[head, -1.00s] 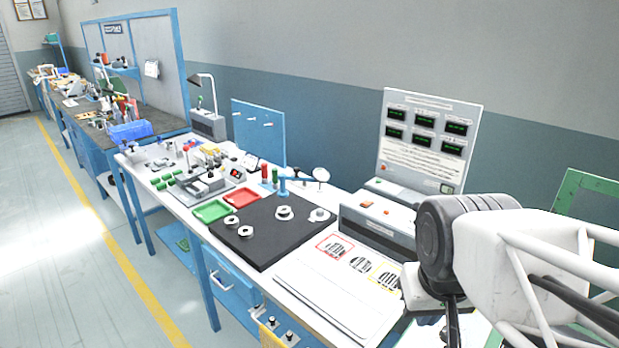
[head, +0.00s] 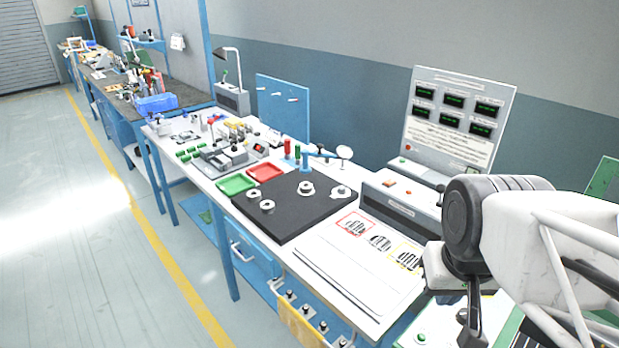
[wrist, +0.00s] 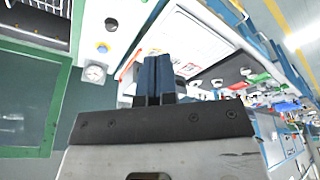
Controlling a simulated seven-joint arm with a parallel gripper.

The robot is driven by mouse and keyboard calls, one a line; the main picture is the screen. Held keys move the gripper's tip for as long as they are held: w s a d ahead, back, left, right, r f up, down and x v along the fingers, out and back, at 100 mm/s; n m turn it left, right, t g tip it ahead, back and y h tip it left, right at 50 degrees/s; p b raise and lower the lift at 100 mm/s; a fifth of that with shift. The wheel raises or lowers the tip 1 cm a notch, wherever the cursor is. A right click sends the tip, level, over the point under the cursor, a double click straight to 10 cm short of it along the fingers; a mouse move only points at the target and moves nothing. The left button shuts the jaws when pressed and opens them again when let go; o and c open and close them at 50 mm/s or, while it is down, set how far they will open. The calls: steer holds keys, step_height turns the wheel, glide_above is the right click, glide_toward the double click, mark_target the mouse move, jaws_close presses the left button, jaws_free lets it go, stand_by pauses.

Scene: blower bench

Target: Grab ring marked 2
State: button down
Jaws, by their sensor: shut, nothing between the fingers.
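Several small silvery rings lie on the black mat (head: 273,222) in the head view. Two are at its left, one ring (head: 254,195) behind another ring (head: 267,206). A third ring-like part (head: 306,188) sits near the mat's back and a fourth (head: 340,191) near its right corner. Their markings are too small to read, so I cannot tell which is marked 2. My gripper (head: 470,325) hangs at the lower right of the head view, well apart from the mat. In the wrist view its dark blue fingers (wrist: 157,75) are together and empty.
A green tray (head: 236,185) and a red tray (head: 265,172) stand behind the mat. A white board with coloured frames (head: 345,285) lies in front of it. A grey control box (head: 402,205) and a display panel (head: 465,90) stand at the bench's back. A magnifier (head: 344,152) rises near the mat.

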stand_by(0.3)
steer(key=shift+c, duration=2.1)
jaws_free()
